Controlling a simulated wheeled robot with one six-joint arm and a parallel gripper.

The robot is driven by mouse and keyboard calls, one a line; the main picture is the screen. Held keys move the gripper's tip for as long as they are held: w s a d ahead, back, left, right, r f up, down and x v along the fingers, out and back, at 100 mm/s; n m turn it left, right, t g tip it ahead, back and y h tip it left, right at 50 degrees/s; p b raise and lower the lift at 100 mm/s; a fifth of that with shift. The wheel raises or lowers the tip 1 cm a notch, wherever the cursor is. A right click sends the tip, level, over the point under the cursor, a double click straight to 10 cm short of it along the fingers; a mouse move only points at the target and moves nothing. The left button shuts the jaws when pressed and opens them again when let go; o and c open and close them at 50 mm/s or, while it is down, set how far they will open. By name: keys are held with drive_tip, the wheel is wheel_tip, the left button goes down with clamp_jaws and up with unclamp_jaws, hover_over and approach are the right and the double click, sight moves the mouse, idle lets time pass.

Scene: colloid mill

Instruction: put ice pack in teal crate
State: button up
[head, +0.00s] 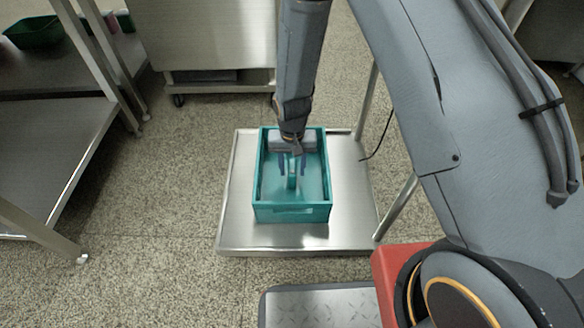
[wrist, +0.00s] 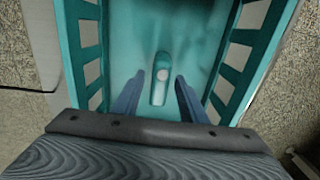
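The teal crate (head: 293,213) stands on a metal platform. It also fills much of the wrist view (wrist: 237,80), with slotted walls on both sides. A small teal piece with a pale round spot, apparently the ice pack (wrist: 160,88), is inside the crate in the wrist view. It also shows as a teal upright shape (head: 292,182) in the head view. My gripper (head: 292,175) points down into the crate. Its two blue fingers (wrist: 160,76) are apart, one on each side of the ice pack, with visible gaps. Whether the pack rests on the floor is hard to tell.
The metal platform (head: 232,215) has bare space around the crate. A steel cabinet (head: 215,50) on casters stands behind. A steel shelf unit (head: 50,150) is at the left, with a green bin (head: 35,32) on it. Speckled floor (head: 150,210) lies open between.

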drive_tip(key=s+a+r+n+p, duration=0.1)
drive_tip(key=s+a+r+p, duration=0.15)
drive_tip(key=r, duration=0.85)
drive_tip(key=s+a+r+p, duration=0.1)
drive_tip(key=r+p, duration=0.2)
drive_tip(key=r, duration=0.8)
drive_tip(key=s+r+n, duration=0.2)
drive_tip(key=s+r, duration=0.7)
drive_tip(key=s, duration=0.2)
drive_tip(key=s+r+n+y, duration=0.1)
drive_tip(key=s+r+n, duration=0.2)
drive_tip(key=s+r, duration=0.6)
drive_tip(key=s, duration=0.3)
drive_tip(key=shift+n+y+b, duration=0.3)
